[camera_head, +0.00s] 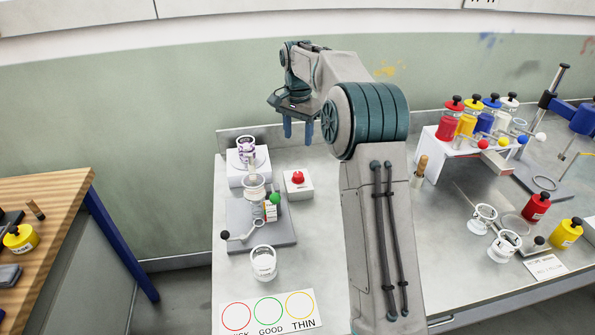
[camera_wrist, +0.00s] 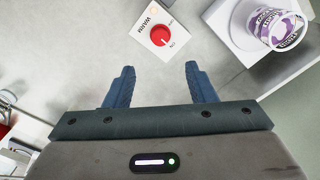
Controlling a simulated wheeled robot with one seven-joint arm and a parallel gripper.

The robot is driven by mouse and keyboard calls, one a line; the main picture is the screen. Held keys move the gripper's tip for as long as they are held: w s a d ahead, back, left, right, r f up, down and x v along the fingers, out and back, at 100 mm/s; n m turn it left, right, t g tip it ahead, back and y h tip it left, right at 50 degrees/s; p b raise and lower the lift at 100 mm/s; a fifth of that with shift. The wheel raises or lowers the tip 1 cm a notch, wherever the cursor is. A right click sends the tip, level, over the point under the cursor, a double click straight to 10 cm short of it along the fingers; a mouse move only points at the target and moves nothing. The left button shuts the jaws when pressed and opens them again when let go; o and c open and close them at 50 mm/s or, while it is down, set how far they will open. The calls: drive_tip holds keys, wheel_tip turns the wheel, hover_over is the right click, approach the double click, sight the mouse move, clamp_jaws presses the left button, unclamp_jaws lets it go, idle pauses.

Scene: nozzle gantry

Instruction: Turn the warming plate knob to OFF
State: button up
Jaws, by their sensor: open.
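The red warming plate knob (camera_head: 297,178) sits on a small white box (camera_head: 306,191) on the metal bench. In the wrist view the red knob (camera_wrist: 161,35) shows from above, on a box face (camera_wrist: 142,32) printed "WARM". A pale mark on the knob points to the lower right, towards a small label that seems to read ON. Another small label, likely OFF, is at the upper right. My gripper (camera_head: 298,132) is open and empty, raised above and behind the knob. In the wrist view my gripper (camera_wrist: 160,70) has its fingers apart, with the knob beyond their tips.
A white block (camera_head: 249,180) bearing a purple-marked cup (camera_head: 246,147) stands left of the knob. In front are a grey stand with a green ball (camera_head: 274,198) and a white cup (camera_head: 263,264). A bottle rack (camera_head: 446,149) is to the right.

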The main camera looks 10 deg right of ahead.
sight(298, 174)
wheel_tip(298, 174, down, 14)
drive_tip(key=shift+r+p, duration=0.1)
drive_tip(key=shift+p, duration=0.25)
drive_tip(key=c, duration=1)
